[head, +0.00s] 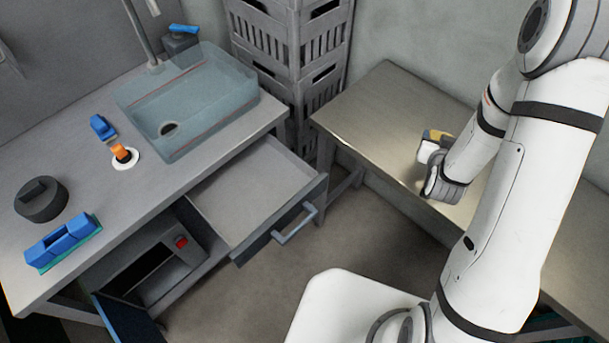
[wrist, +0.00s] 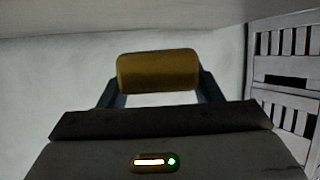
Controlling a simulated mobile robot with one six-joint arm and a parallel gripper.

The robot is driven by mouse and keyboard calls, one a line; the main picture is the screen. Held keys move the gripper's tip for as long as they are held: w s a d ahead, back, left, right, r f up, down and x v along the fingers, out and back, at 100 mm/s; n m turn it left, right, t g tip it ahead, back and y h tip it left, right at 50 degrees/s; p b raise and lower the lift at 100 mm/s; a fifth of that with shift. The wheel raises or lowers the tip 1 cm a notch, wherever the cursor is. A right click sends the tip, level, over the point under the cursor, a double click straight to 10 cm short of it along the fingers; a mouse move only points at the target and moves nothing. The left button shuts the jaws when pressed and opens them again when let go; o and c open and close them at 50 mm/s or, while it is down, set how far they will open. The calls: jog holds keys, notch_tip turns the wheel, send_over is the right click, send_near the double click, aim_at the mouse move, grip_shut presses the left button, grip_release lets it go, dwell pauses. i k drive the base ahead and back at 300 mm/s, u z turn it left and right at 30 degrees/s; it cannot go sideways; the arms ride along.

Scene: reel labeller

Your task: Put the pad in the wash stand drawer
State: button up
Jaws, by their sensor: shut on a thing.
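The yellow-brown pad (wrist: 158,71) is held between the fingers of my gripper (wrist: 155,98) in the wrist view. A small yellow part of the pad (head: 438,135) shows in the head view at my gripper (head: 430,150), over the metal table; the rest is hidden by the gripper. The wash stand (head: 75,150) is at the left with a pale blue basin. Its drawer (head: 265,180) is pulled out, and its visible floor is bare. The drawer handle (head: 296,224) faces the open floor. My gripper is right of the drawer and apart from it.
The metal table (head: 385,115) stands right of the drawer, with a floor gap between. Stacked grey crates (head: 295,50) stand behind. A blue-and-green block (head: 63,243), a dark round object (head: 41,198) and an orange-topped item (head: 122,154) are on the wash stand. A lower blue door (head: 128,316) is open.

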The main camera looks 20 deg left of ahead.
aim_at(246, 197)
jog(key=u, duration=0.15)
jog(key=i, duration=0.15)
jog(key=u, duration=2.65)
jog(key=i, duration=0.55)
jog(key=z, duration=0.4)
jog(key=k, duration=0.5)
jog(key=u, duration=0.35)
